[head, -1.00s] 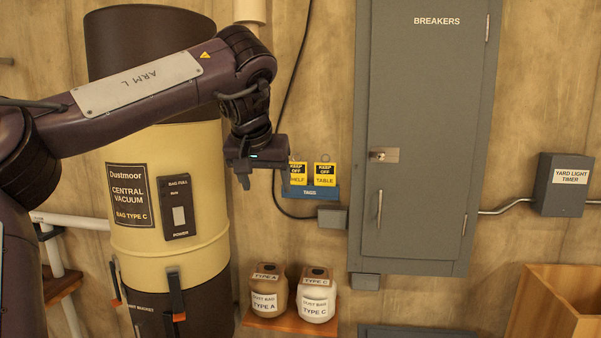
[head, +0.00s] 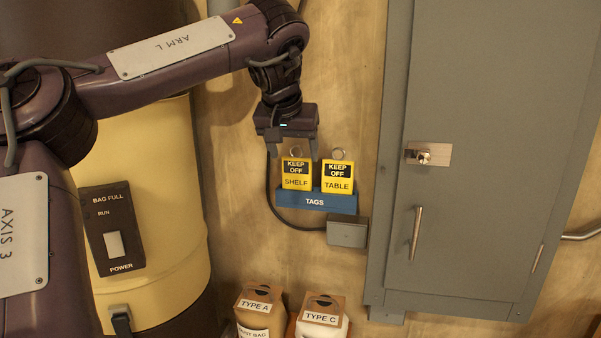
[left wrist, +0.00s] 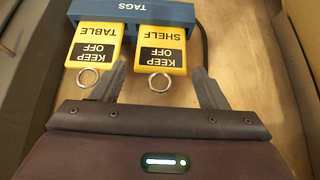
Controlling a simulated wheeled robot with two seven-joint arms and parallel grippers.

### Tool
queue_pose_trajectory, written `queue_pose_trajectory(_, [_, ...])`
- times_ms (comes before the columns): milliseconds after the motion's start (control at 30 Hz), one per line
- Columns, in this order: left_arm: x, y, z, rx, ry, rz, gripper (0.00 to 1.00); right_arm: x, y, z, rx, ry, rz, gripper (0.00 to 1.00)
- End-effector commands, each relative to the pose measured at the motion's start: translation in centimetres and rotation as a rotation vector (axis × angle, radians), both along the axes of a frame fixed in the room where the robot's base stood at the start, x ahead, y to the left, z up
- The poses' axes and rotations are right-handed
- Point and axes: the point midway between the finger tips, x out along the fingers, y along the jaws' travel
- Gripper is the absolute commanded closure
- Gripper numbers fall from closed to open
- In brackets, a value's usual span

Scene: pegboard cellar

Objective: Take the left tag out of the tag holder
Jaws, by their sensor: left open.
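The blue tag holder (head: 316,202), labelled TAGS, is on the wall and holds two yellow tags with rings at their tops. The left tag, SHELF (head: 296,183), is the one on the left in the head view; the TABLE tag (head: 337,186) stands to its right. My left gripper (head: 294,155) is open just above the SHELF tag, its fingers pointing down. In the left wrist view, the SHELF tag (left wrist: 161,52) lies between the two open fingers (left wrist: 160,85), and the TABLE tag (left wrist: 96,45) is outside them, close to one finger. My right gripper is not in view.
The grey breaker cabinet (head: 470,120) stands out from the wall to the right. A small grey box (head: 347,232) with a cable sits just below the holder. The yellow vacuum drum (head: 165,200) is at left. Two dust bags (head: 320,314) stand below.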

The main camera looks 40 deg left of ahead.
Motion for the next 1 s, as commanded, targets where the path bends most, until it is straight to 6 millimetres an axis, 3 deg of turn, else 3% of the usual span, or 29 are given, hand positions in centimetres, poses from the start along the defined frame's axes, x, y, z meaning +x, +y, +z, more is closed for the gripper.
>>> queue_pose_trajectory(167, [0.9, 0.5, -1.4, -0.004, 0.004, 0.000, 0.33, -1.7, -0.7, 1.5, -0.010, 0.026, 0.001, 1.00])
queue_pose_trajectory(433, [2.7, 1.4, -4.4, -0.002, 0.003, 0.002, 0.33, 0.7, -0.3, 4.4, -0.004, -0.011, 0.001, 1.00])
queue_pose_trajectory(567, [3.1, 1.6, -5.2, -0.003, 0.001, 0.001, 0.33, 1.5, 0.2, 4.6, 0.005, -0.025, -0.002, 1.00])
queue_pose_trajectory(767, [3.1, 1.6, -5.3, -0.001, 0.000, 0.002, 0.33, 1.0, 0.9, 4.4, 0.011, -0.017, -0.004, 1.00])
queue_pose_trajectory(933, [3.1, 1.6, -5.3, -0.001, 0.000, 0.002, 0.55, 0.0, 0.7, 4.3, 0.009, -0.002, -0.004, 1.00])
queue_pose_trajectory(1000, [3.1, 1.6, -5.3, -0.001, -0.001, 0.002, 0.59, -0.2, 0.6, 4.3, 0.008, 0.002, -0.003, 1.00])
